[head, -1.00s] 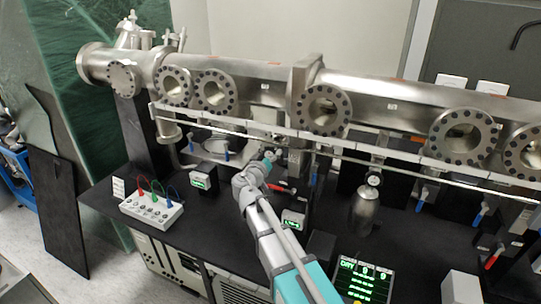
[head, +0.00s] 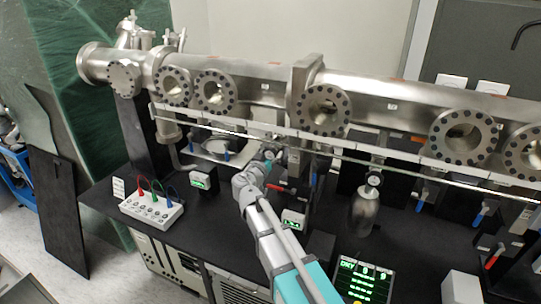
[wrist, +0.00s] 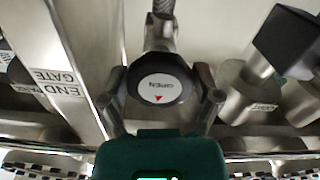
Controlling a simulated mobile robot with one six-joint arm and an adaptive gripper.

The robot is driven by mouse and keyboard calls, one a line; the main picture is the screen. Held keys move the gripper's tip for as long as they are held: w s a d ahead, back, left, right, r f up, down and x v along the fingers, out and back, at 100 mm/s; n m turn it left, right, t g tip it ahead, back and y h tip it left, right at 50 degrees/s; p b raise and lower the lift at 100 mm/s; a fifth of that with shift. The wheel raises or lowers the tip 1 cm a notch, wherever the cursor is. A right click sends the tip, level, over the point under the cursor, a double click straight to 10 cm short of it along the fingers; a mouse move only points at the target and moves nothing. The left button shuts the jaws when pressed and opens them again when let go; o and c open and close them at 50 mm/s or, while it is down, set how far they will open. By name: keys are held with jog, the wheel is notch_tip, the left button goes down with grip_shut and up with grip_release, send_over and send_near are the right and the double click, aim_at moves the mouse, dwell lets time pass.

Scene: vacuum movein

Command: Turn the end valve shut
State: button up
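The end valve's knob (wrist: 160,88) is a dark round handle with a white face in the wrist view. My gripper (wrist: 160,92) has one finger on each side of the knob. The fingers are very close to its sides, but I cannot tell whether they press on it. A plate beside it reads "END GATE" (wrist: 58,84). In the head view my gripper (head: 269,160) is at the valve below the long steel tube, and the arm hides most of the knob.
The steel vacuum tube (head: 260,92) with several round flanges runs above. A white rail (head: 400,162) crosses below it. A small bottle (head: 364,210), a lit display (head: 363,280) and a box with coloured cables (head: 152,210) are around the black bench.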

jog(key=shift+o, duration=0.6)
jog(key=shift+s, duration=0.15)
jog(key=v, duration=1.1)
jog(key=shift+s+a, duration=0.15)
jog(key=shift+s, duration=0.2)
jog(key=s+d+f+m+g+h, duration=0.1)
jog(key=d+f+g, duration=0.35)
jog(key=d, duration=0.45)
jog(key=s+d+f+g+h, duration=0.1)
jog(key=d+f+g, duration=0.4)
jog(key=d, duration=0.4)
jog(key=s+d+f+n+g+y+b, duration=0.1)
jog(key=s+d+f+n+g+y, duration=0.2)
jog(key=s+d+f+g+y, duration=0.4)
jog(key=s+d+f+y, duration=0.1)
jog(key=s+f, duration=0.2)
jog(key=s, duration=0.2)
jog(key=shift+s+d+f, duration=0.2)
jog(key=shift+d, duration=0.05)
